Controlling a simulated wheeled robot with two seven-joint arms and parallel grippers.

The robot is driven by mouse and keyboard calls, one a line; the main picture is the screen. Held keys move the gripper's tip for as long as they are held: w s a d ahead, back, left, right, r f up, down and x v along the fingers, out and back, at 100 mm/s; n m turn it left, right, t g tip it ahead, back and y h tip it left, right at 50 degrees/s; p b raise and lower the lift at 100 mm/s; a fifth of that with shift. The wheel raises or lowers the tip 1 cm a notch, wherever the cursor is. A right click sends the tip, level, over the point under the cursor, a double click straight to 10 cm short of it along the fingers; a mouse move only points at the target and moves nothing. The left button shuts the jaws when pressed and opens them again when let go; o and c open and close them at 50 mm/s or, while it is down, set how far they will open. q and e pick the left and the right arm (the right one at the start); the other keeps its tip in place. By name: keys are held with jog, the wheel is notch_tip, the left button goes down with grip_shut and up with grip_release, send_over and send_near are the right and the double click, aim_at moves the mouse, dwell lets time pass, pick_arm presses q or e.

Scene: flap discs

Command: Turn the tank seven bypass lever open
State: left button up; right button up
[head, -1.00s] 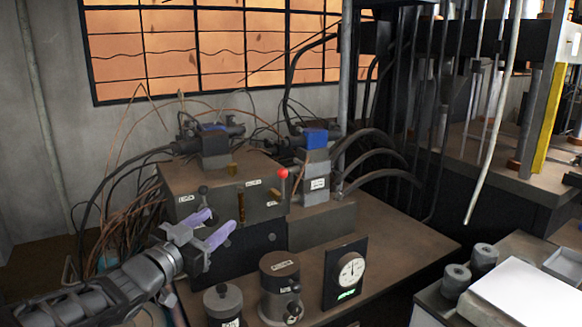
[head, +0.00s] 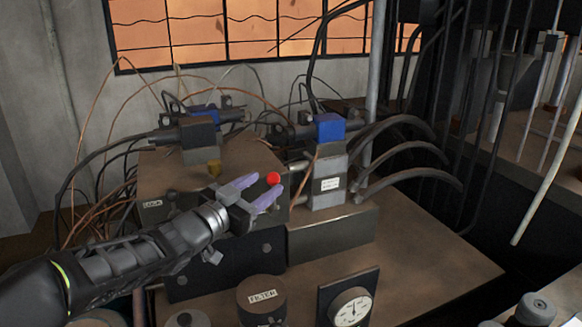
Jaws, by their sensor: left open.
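A red ball knob (head: 273,178) tops a lever at the right end of the front of a grey-brown manifold block (head: 165,172). Its stem is hidden behind my gripper. My left gripper (head: 264,187) has pale purple fingers, spread apart, pointing right at the knob. The knob shows between and just beyond the fingertips; I cannot tell whether they touch it. The label (head: 152,203) on the block's left front is too small to read. The rest of that front face is largely covered by my left arm. My right gripper is not in view.
A valve with a blue cap (head: 330,127) stands just right of the knob, with thick black hoses behind it. A filter canister (head: 262,296) and a dial gauge (head: 349,306) stand in front. The bench top (head: 420,255) at right is clear.

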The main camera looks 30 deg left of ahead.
pick_arm(q)
jog(key=shift+s, duration=0.2)
jog(key=w, duration=0.8)
jog(key=shift+d, duration=0.1)
jog(key=shift+c, duration=0.3)
grip_shut()
dwell(1.0)
